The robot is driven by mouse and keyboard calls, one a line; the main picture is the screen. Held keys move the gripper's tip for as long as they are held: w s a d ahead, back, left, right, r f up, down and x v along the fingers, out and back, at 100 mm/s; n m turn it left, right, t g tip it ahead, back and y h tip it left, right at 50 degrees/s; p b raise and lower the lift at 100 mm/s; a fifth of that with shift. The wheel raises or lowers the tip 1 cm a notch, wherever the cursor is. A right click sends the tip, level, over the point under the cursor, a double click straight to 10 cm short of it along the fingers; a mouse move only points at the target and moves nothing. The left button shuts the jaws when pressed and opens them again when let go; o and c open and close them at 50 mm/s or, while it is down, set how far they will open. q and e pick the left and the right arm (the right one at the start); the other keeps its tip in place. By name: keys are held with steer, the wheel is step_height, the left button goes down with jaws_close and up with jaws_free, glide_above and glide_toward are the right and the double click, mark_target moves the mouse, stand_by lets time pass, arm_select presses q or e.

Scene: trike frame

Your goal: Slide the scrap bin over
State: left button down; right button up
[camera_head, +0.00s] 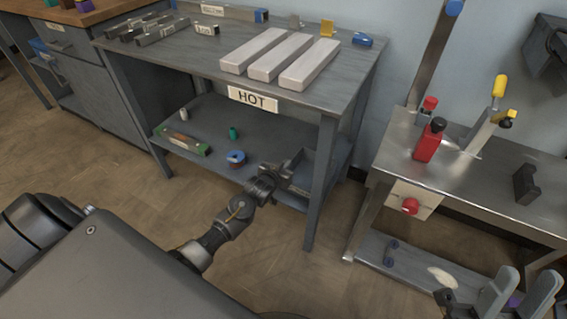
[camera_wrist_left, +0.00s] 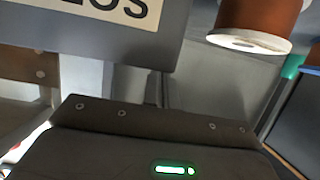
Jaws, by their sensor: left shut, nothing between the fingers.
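My left gripper (camera_head: 288,163) reaches under the HOT table (camera_head: 370,75) to its lower shelf (camera_head: 215,125). It is shut with nothing held. A grey box-like part, which may be the scrap bin (camera_head: 312,165), sits right beside it at the shelf's right end, partly hidden by the gripper and table leg. In the left wrist view a grey panel (camera_wrist_left: 90,30) with a cut-off letter label is close ahead; I cannot tell if it is the bin. Whether the gripper touches the bin is unclear.
A blue-and-orange spool (camera_head: 236,157), a green piece (camera_head: 233,133) and a long box (camera_head: 183,141) stand on the lower shelf. The table's front leg (camera_head: 322,185) is close right of my gripper. Pale bars (camera_head: 281,57) lie on top. A metal bench (camera_head: 480,170) stands at right.

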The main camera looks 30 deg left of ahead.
arm_select(q)
steer(key=shift+s+r+p, duration=0.15)
steer(key=shift+r+p, duration=0.4)
steer(key=shift+p, duration=0.85)
steer(key=shift+s+r+p, duration=0.1)
steer(key=shift+r+p, duration=0.1)
steer(key=shift+p, duration=0.35)
steer(key=s+p, duration=0.2)
steer(key=s, duration=1)
steer(key=shift+d+f, duration=0.2)
